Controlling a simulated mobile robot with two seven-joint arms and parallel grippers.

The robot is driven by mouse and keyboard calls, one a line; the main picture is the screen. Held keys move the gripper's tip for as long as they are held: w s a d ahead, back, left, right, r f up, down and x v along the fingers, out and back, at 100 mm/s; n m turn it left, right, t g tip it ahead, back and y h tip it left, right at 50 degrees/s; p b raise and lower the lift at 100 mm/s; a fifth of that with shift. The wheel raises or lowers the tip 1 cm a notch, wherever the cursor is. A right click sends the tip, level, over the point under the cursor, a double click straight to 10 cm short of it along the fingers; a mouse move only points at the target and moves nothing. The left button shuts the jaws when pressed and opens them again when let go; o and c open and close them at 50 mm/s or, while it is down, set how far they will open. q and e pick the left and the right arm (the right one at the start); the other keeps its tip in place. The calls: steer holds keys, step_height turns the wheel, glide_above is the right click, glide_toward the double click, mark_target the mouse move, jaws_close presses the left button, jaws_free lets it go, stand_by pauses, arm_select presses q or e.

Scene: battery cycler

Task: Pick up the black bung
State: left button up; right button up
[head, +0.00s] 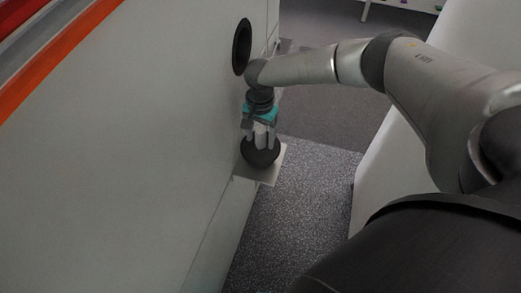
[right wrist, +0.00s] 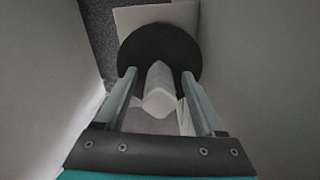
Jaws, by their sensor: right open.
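The black bung (head: 260,157) is a round black disc on a small pale shelf (head: 269,176) that juts from the white wall. In the right wrist view the bung (right wrist: 160,42) lies just beyond my fingertips, with a pale block-like piece (right wrist: 160,88) standing up from around its middle. My right gripper (head: 262,141) points down over the bung. Its two fingers are open, one on each side of the pale piece (right wrist: 158,72). I cannot tell whether the fingertips touch the disc. My left gripper is not in view.
A dark round opening (head: 241,47) is in the white wall (head: 130,160), above the shelf. A white surface (head: 358,205) stands on the right, partly behind my right arm. Grey speckled floor (head: 297,215) shows between them. Orange and grey strips (head: 60,55) cross the top left.

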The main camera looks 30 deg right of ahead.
jaws_close()
stand_by(0.4)
stand_by(0.9)
